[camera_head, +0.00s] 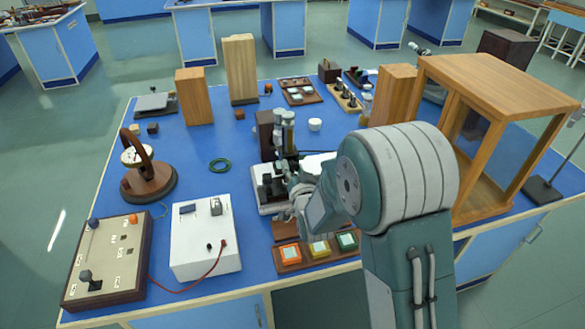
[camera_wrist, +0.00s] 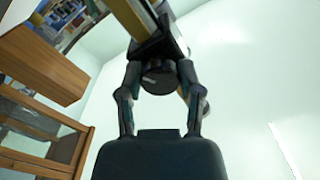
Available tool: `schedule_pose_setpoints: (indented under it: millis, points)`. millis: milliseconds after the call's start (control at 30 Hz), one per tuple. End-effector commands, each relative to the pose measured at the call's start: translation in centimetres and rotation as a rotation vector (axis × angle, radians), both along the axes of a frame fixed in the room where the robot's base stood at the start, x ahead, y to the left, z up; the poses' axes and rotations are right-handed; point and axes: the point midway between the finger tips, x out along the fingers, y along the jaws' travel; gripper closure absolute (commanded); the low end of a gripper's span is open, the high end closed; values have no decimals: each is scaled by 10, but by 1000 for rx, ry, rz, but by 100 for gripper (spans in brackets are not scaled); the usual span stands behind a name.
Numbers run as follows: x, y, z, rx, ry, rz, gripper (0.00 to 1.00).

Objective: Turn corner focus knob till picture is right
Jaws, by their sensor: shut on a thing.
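A dark instrument with two upright grey tubes (camera_head: 283,130) stands on a white base (camera_head: 262,208) near the middle of the blue bench. My gripper (camera_head: 287,205) is at its front, low over the base, and my arm hides part of it. In the wrist view my gripper (camera_wrist: 158,74) has its two fingers closed on either side of a dark round knob (camera_wrist: 155,82). The knob has a short pale mark on its face, tilted from level. In the head view the knob is hidden by my gripper. I cannot make out any focused picture.
A white box (camera_head: 205,243) with a red lead stands left. A wooden-framed glass case (camera_head: 500,90) stands close right of my arm. Bare blue bench (camera_head: 220,135) lies to the back left.

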Motion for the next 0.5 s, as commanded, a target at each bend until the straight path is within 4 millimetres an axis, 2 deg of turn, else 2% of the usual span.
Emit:
schedule_pose_setpoints:
  millis: [500]
  points:
    - [1,-1,0,90,25,-2,100]
